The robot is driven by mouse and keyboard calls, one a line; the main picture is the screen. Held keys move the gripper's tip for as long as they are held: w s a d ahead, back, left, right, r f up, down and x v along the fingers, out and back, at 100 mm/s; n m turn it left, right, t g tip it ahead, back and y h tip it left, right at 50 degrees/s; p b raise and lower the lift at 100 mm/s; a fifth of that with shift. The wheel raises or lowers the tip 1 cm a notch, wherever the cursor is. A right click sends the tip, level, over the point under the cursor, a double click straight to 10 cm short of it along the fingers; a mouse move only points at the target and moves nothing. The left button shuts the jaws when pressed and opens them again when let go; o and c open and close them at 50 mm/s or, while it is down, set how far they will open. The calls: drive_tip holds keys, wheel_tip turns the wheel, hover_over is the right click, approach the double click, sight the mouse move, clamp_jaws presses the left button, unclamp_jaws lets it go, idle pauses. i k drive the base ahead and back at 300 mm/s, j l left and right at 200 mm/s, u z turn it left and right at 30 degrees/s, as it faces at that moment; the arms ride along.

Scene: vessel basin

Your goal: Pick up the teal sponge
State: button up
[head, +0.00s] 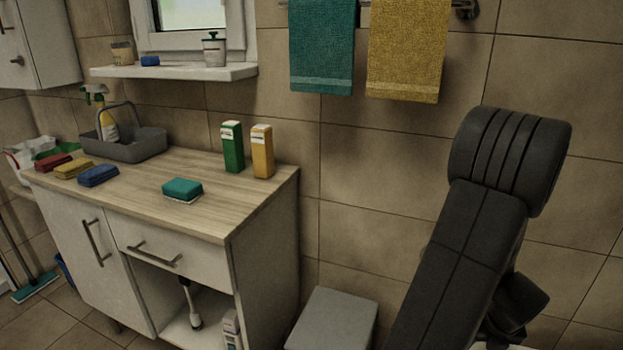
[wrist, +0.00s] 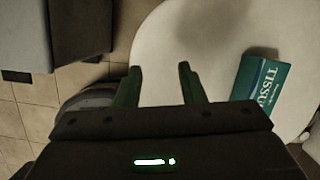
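The teal sponge (head: 182,188) lies on the wooden counter top (head: 225,205), near its front edge, with a pale underside showing. My gripper (wrist: 158,82) shows in the wrist view with its two fingers apart and nothing between them. It points down over a white rounded surface (wrist: 205,45), far from the sponge. The sponge is not in the wrist view. In the head view my arm is at the right, and the gripper fingers cannot be seen there.
Red (head: 52,162), yellow (head: 73,168) and blue (head: 98,176) sponges lie left of the teal one. A grey caddy (head: 135,150) stands behind; green (head: 232,147) and yellow (head: 262,152) boxes stand behind right. A teal tissue box (wrist: 262,85) is beside my gripper.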

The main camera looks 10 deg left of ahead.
sight(186, 192)
drive_tip(key=l+u, duration=0.1)
drive_tip(key=u, duration=0.3)
drive_tip(key=l+u, duration=0.1)
drive_tip(key=u, duration=0.7)
drive_tip(key=k+l+u, duration=0.1)
drive_tip(key=u, duration=0.3)
